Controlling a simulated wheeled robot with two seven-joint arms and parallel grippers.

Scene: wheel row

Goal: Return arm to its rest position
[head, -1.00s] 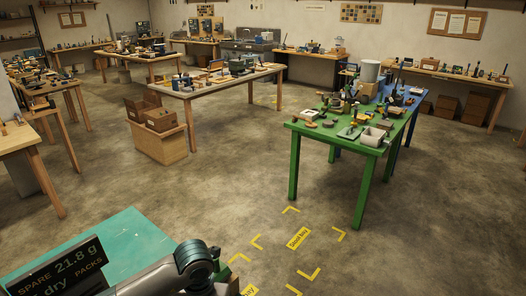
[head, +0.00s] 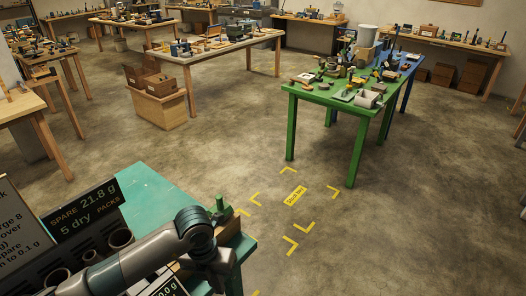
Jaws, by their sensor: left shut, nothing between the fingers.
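My left arm (head: 140,262) comes in from the lower left over a teal-topped table (head: 150,190). My left gripper (head: 215,278) is at its end, dark and pointing down near the table's right edge. It is shut and I see nothing held in it. Its fingertips are hard to make out against the table edge. My right gripper is out of view.
A dark sign (head: 82,214) reading "SPARE 21.8 g, 5 dry PACKS" stands on the teal table, by dark round holes. A small green object (head: 220,206) is near its corner. Yellow floor marks (head: 294,195) lie ahead. A green table (head: 335,97) with parts stands beyond open floor.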

